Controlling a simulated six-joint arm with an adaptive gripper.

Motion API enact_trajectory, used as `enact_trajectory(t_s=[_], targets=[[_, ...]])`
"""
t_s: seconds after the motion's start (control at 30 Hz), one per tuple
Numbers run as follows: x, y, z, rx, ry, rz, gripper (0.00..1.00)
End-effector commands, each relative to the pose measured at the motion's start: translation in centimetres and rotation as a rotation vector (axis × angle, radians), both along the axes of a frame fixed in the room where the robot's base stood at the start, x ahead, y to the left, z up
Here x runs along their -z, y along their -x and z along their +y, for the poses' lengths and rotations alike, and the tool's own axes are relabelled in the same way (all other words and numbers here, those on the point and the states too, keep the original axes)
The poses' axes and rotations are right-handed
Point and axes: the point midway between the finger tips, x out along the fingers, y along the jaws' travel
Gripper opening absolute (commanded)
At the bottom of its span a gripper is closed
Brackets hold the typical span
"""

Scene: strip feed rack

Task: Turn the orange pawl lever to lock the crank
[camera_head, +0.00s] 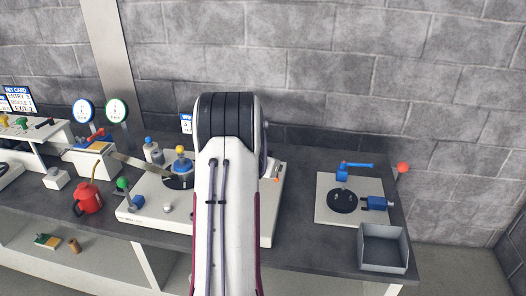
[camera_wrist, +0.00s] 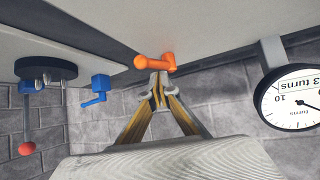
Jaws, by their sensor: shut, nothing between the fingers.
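The orange pawl lever (camera_wrist: 156,62) is in the upper middle of the wrist view, a short bar with a round end beside the underside of a pale surface. My gripper (camera_wrist: 157,92) is shut and empty, with its fingertips right at the lever. I cannot tell whether they touch it.
A turns dial (camera_wrist: 292,100) stands close at the right in the wrist view. In the head view, a white base plate (camera_head: 205,222) lies beneath my arm, a red can (camera_head: 90,203) stands left, and a grey bin (camera_head: 383,248) sits right. Bare bench (camera_head: 300,225) lies between.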

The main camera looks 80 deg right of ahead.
Motion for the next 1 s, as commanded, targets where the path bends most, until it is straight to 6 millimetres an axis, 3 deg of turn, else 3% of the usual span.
enact_trajectory(t_s=[0.27,1.0], targets=[[-2.1,2.4,-0.3,0.001,0.009,0.0,0.0],[-6.2,-3.1,0.1,-0.002,0.013,0.0,0.0]])
